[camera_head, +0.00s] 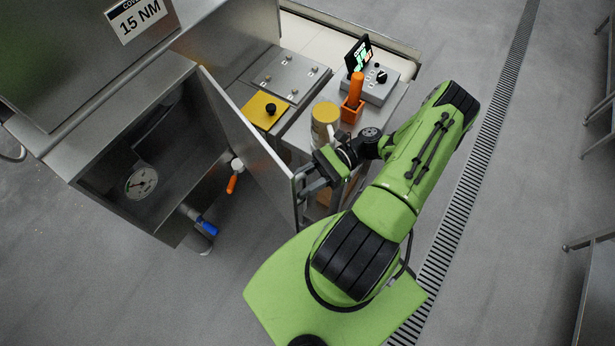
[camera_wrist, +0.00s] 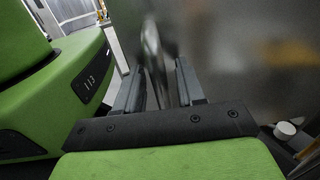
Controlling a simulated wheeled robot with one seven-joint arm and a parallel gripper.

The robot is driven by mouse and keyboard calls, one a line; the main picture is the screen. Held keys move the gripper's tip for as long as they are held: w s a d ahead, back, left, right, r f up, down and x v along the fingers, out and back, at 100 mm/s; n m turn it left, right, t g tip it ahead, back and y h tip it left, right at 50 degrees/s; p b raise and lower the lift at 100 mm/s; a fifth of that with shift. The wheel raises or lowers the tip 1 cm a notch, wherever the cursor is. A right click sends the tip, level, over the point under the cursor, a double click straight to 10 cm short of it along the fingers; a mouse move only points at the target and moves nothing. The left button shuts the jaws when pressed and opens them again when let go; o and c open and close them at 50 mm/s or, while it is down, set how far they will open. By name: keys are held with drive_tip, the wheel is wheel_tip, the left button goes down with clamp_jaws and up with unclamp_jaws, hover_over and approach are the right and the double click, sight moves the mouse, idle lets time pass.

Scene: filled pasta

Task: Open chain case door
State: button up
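The chain case door (camera_head: 248,145) is a flat grey metal panel, swung well out from the open case (camera_head: 150,165) on the left in the head view. My gripper (camera_head: 308,183) is at the door's free edge, on its outer side. In the wrist view, the two fingers of my gripper (camera_wrist: 160,78) stand apart with the shiny, blurred door handle (camera_wrist: 152,45) between them. Whether both fingers press on the handle is not clear. The door's blurred face (camera_wrist: 235,70) fills the right of the wrist view.
A yellow can (camera_head: 325,122), an orange holder (camera_head: 352,108) and a control box (camera_head: 372,82) stand behind my gripper. Floor below the door is clear.

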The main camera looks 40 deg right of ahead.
drive_tip(key=s+d+b, duration=0.1)
drive_tip(key=d, duration=1.4)
drive_tip(key=shift+s+d+b, duration=0.25)
drive_tip(key=shift+d+b, duration=0.1)
drive_tip(key=shift+c, duration=0.3)
